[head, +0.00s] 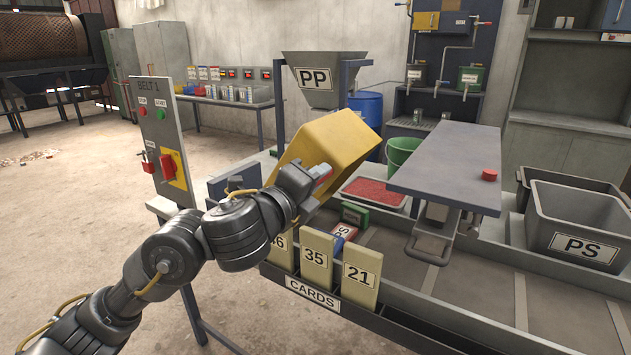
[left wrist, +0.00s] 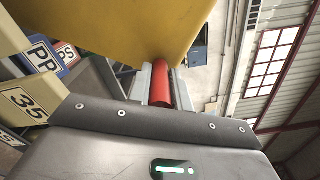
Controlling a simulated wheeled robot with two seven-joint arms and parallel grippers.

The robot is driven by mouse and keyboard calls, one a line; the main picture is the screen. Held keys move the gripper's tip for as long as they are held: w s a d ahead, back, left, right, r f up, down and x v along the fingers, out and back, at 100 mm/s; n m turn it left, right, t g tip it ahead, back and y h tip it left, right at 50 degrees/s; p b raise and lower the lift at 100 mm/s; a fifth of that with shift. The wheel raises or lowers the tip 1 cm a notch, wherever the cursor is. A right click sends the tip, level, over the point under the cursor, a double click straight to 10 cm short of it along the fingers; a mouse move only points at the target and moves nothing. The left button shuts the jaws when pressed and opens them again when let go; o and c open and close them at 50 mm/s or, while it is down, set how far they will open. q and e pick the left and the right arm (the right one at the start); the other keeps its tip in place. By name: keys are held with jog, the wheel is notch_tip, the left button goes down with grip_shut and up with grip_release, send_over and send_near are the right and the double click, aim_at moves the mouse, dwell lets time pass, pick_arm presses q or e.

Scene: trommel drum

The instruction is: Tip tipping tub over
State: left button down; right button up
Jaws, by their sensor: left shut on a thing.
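The yellow tipping tub (head: 335,145) is tilted over the bench in the head view, beneath and in front of the grey PP hopper. Its yellow underside or wall (left wrist: 130,25) fills the top of the left wrist view. My left gripper (head: 322,173) is at the tub's near side. It is shut on a red handle (left wrist: 161,84) next to the tub wall. The inside of the tub is hidden from me. My right gripper does not show in either view.
A PP hopper (head: 322,82) stands behind the tub. A tray of red material (head: 374,192) and a green bucket (head: 402,152) are to its right. Number cards (head: 316,258) stand at the bench front. A grey raised plate (head: 450,165) and a PS bin (head: 577,222) are further right.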

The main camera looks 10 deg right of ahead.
pick_arm(q)
jog(key=shift+s+d+f, duration=0.1)
jog(key=shift+f, duration=0.15)
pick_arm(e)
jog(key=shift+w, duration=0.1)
pick_arm(q)
jog(key=c, duration=1.3)
grip_release()
jog(key=shift+r, duration=0.1)
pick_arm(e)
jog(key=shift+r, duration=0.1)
pick_arm(q)
jog(key=shift+s+a, duration=0.25)
jog(key=p+v, duration=0.4)
jog(key=v, duration=0.6)
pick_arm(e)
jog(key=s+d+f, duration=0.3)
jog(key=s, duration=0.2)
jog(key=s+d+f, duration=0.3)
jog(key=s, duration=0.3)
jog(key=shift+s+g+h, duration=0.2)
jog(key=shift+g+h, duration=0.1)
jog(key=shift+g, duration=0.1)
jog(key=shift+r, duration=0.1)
